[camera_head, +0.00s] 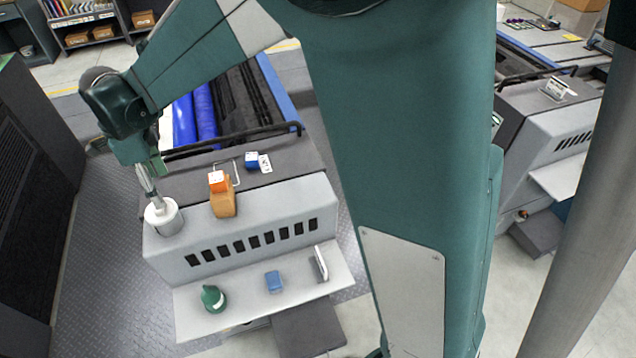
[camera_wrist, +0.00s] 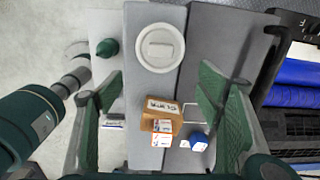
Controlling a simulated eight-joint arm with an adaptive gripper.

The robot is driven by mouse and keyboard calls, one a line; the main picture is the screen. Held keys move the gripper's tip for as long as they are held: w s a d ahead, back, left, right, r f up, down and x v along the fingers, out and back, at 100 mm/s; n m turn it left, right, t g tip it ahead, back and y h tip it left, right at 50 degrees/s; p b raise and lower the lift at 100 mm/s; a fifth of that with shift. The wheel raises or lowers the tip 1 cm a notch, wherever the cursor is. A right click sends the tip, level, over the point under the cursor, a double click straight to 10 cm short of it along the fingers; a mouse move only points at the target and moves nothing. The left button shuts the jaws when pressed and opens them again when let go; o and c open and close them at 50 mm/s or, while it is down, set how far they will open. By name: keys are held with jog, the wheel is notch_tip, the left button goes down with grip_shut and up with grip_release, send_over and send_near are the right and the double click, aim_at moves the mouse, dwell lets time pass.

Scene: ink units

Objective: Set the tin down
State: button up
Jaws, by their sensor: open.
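The tin, a round white can with a pale raised piece on its lid (camera_head: 170,226), stands upright on the front left of the grey machine top. In the wrist view the tin (camera_wrist: 177,62) lies beyond my fingertips, not between them. My gripper (camera_head: 155,190) is above the tin in the head view, its tip overlapping the tin's top there. In the wrist view my gripper (camera_wrist: 160,85) has its two green fingers spread wide with nothing held between them. I cannot tell how much height separates fingertips and tin.
A brown block (camera_head: 223,206) with an orange-and-white box (camera_head: 217,181) stands right of the tin. A blue box (camera_head: 252,159) with white cards is behind.

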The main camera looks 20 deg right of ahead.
jog(key=s+d+r+n+t, duration=0.1)
jog(key=s+d+r+n, duration=0.15)
jog(key=d, duration=0.55)
jog(key=s+d+r+n+t, duration=0.1)
jog(key=s+d+r+n, duration=0.2)
jog(key=d, duration=0.4)
jog(key=s+d+r+n+t, duration=0.1)
jog(key=s+d+r+n, duration=0.1)
jog(key=d+r, duration=0.45)
jog(key=s+d+f+n+t, duration=0.2)
jog(key=s+d+n, duration=0.3)
jog(key=d, duration=0.5)
jog(key=s+d+f+n+t, duration=0.1)
jog(key=s+d+n, duration=0.3)
jog(key=s+d, duration=0.6)
jog(key=shift+s+d+f+n+t, duration=0.3)
jog(key=shift+f+n+t, duration=0.05)
jog(key=shift+f+t, duration=0.1)
